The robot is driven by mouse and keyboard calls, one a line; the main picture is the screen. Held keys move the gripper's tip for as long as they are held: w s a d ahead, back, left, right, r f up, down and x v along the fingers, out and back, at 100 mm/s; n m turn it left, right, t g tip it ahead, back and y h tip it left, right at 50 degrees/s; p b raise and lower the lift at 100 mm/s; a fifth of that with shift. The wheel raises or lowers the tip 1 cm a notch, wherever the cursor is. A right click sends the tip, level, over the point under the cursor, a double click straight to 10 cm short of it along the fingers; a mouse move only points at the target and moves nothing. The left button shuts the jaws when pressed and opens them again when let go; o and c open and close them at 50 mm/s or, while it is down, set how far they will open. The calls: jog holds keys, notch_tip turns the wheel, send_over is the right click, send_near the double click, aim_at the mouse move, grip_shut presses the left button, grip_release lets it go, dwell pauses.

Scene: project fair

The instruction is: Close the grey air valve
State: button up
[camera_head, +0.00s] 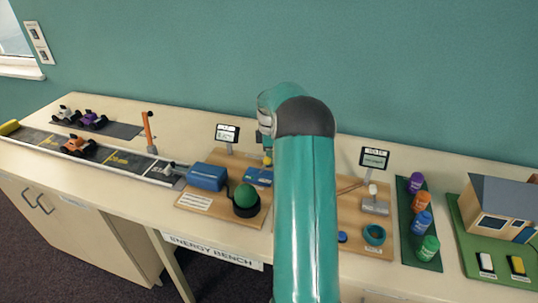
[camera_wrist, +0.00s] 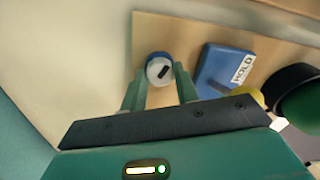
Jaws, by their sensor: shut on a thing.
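The air valve (camera_wrist: 158,64) shows in the wrist view as a small round grey-white knob with a black bar on top and a blue rim below. My gripper (camera_wrist: 160,76) is shut on it, one finger on each side of the knob. The black bar lies at a slant across the knob. In the head view my arm hides both the valve and my fingertips.
Beside the valve is a blue block (camera_wrist: 222,70) labelled HOLD. A green dome (camera_head: 246,195) on a black base and a blue box (camera_head: 207,176) stand on the wooden board (camera_head: 222,207). A toy-car track (camera_head: 118,160) lies left; coloured canisters (camera_head: 421,222) and a model house (camera_head: 503,215) stand right.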

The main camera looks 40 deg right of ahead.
jog(key=m, duration=0.6)
jog(key=shift+m, duration=0.3)
jog(key=m, duration=0.6)
jog(key=shift+m, duration=0.3)
jog(key=o, duration=1)
jog(key=shift+r, duration=0.15)
notch_tip(320, 180, up, 14)
jog(key=shift+f, duration=0.2)
